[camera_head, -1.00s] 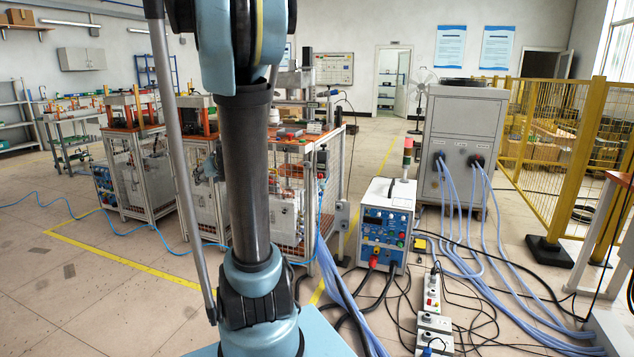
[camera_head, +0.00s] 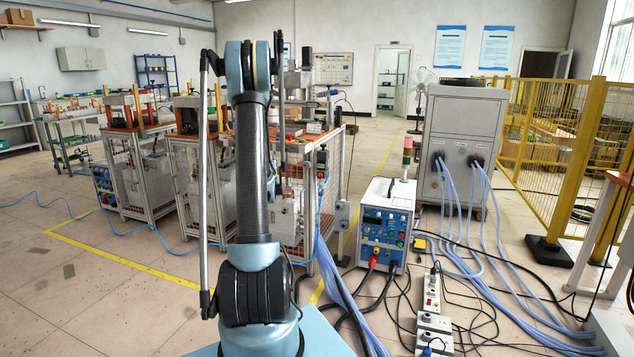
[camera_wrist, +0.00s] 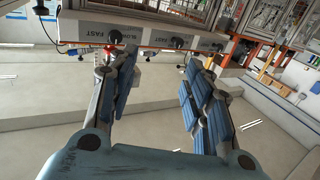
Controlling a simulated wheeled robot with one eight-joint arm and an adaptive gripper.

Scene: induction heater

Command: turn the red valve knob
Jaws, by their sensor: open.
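I cannot make out a red valve knob for certain in either view. In the head view a blue-and-white heater unit (camera_head: 386,226) carries small coloured controls on its front, too small to tell apart. My gripper (camera_wrist: 160,68) shows in the wrist view, its blue-padded fingers spread apart with nothing between them. Beyond the fingers is a pale panel (camera_wrist: 140,38) marked FAST with dark knobs on it, apart from the fingertips. In the head view my gripper is hidden behind my own arm.
Caged workstations (camera_head: 300,190) stand behind my arm. A large grey cabinet (camera_head: 462,140) with blue hoses stands right of the heater unit. Cables and a power strip (camera_head: 432,292) lie on the floor. A yellow mesh fence (camera_head: 550,150) bounds the right. Floor at the left is mostly open.

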